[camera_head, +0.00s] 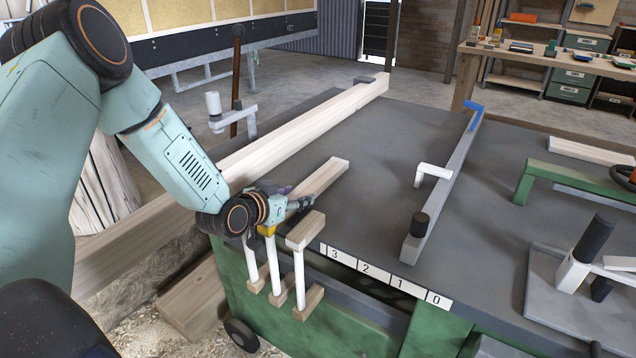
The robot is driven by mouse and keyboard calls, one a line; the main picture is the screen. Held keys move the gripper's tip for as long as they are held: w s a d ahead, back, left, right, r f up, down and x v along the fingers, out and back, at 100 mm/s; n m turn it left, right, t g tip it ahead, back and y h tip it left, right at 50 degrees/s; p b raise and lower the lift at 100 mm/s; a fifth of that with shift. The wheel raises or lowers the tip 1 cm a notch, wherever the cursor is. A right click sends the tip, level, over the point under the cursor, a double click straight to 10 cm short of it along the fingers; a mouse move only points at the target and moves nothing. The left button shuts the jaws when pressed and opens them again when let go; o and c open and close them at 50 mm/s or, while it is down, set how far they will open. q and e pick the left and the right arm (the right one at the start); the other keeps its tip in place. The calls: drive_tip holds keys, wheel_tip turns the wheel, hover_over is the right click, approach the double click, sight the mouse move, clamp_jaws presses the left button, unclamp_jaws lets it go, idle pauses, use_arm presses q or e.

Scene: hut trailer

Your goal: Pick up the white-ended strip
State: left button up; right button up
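A short pale wooden strip (325,176) lies on the grey table top, its far end lighter than its side. Its near end is hidden behind my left gripper (300,202). My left gripper reaches in from the left, its fingers at the near end of the strip. The fingers are small and partly covered, so I cannot tell whether they are open, shut or touching the strip. My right gripper is not in view.
A long pale beam (300,128) lies along the table's left side. Wooden clamp pieces with white rods (299,275) stand at the front edge, close to my gripper. A grey fence (440,195) crosses the table. Bare table lies between strip and fence.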

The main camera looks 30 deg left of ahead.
use_arm(q)
drive_tip(key=shift+s, duration=0.15)
drive_tip(key=c, duration=0.5)
